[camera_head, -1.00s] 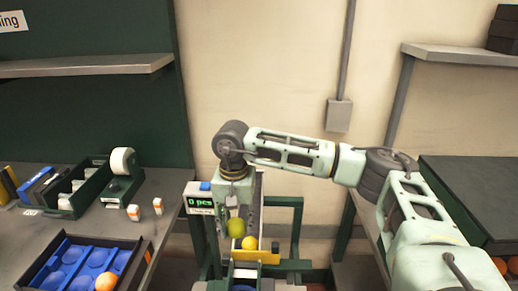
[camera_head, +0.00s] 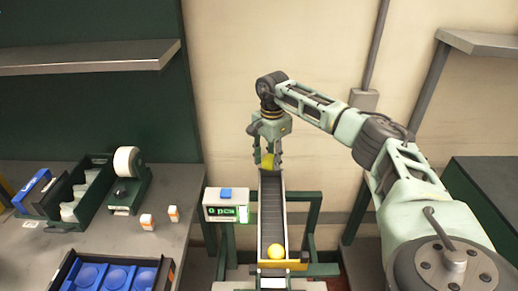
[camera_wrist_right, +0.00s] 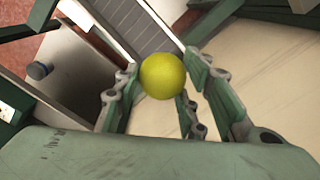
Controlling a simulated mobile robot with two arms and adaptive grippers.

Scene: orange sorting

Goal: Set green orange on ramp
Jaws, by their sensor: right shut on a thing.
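My right gripper (camera_head: 266,158) is at the top, far end of the ramp (camera_head: 272,215), with its fingers pointing down. It is shut on a yellow-green orange (camera_head: 267,161). In the right wrist view this green orange (camera_wrist_right: 163,76) sits between the fingers, with the ramp's grey surface (camera_wrist_right: 140,25) beyond it. I cannot tell whether the orange touches the ramp. My left gripper is not in view.
A counter box (camera_head: 226,205) reading "0 pcs" stands left of the ramp. A blue tray (camera_head: 115,275) lies at lower left. On the left table are a dark green bin (camera_head: 75,195), a tape dispenser (camera_head: 127,180) and two small orange-and-white bottles (camera_head: 147,221). A dark surface is at right.

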